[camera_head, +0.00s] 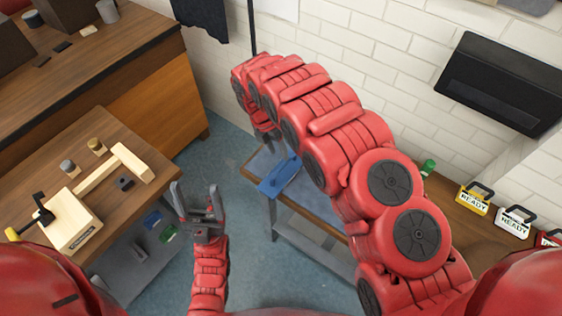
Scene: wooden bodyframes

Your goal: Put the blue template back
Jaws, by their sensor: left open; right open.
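My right arm reaches over from the right, and my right gripper (269,138) points down just behind the template, partly covered by my own arm. It is open, and I see nothing between its fingers. Whether it touches the template I cannot tell. My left gripper (197,192) is open and empty, raised over the floor between the two tables.
A wooden workbench (28,185) at the left holds pale wooden pieces (115,170), a black clamp (42,210) and small cylinders. Blue and green rolls sit on its lower shelf. Blue floor (230,155) lies between the tables.

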